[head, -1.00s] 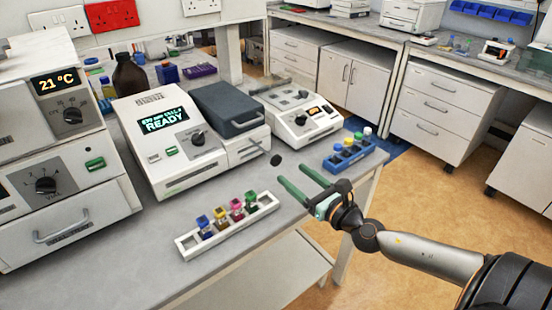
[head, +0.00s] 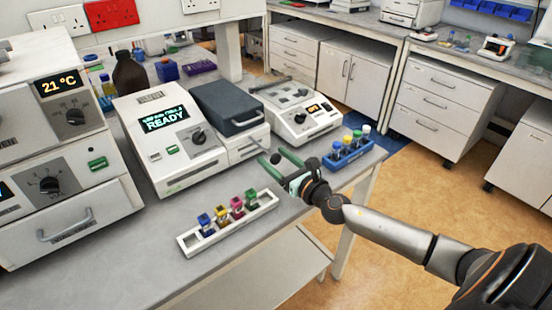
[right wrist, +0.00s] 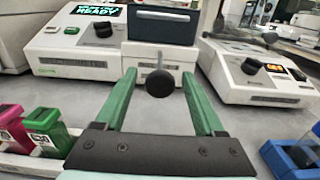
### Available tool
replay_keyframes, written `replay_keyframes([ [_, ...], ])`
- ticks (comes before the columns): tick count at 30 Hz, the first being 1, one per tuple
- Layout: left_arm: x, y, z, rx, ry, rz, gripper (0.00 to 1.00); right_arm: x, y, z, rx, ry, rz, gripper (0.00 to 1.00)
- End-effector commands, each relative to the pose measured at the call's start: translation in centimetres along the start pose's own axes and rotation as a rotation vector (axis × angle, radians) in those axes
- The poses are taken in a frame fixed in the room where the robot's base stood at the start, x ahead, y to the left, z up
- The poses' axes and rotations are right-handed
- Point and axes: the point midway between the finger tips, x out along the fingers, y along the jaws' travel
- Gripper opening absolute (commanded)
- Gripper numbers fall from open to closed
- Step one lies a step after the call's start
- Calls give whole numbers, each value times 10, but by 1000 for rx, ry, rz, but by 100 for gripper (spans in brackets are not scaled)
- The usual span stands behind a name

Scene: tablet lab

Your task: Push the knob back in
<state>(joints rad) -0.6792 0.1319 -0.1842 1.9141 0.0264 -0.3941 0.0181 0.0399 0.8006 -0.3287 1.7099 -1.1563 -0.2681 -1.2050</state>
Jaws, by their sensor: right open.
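The black round knob (head: 275,159) is on the end of a thin rod that sticks out from the front of the white READY instrument (head: 190,165), on the part below its dark grey lid. My right gripper (head: 273,154) is open, its green fingers pointing at the instrument. In the right wrist view the knob (right wrist: 160,83) sits between the two open fingers (right wrist: 159,76), apart from both, with the rod running back behind it. My left gripper is not in view.
A white rack (head: 228,226) with several coloured-cap cuvettes lies in front of the instrument. A blue rack (head: 350,156) of vials stands right of my gripper, near the bench edge. Another white device with a dial (head: 303,117) is behind. Bare bench lies front left.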

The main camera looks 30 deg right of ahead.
Motion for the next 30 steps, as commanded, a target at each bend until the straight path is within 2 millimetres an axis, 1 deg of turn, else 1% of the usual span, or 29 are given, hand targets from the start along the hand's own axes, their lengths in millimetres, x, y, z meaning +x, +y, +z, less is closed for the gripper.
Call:
replay_keyframes([
  [2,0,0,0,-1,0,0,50,0,0,0,0,0,0,71],
  [3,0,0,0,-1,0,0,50,0,0,0,0,0,0,69],
  [21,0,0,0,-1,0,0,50,0,0,0,0,0,-1,1],
  [22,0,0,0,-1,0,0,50,0,0,0,0,0,-1,0],
  [30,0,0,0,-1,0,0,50,0,0,0,0,0,-1,0],
])
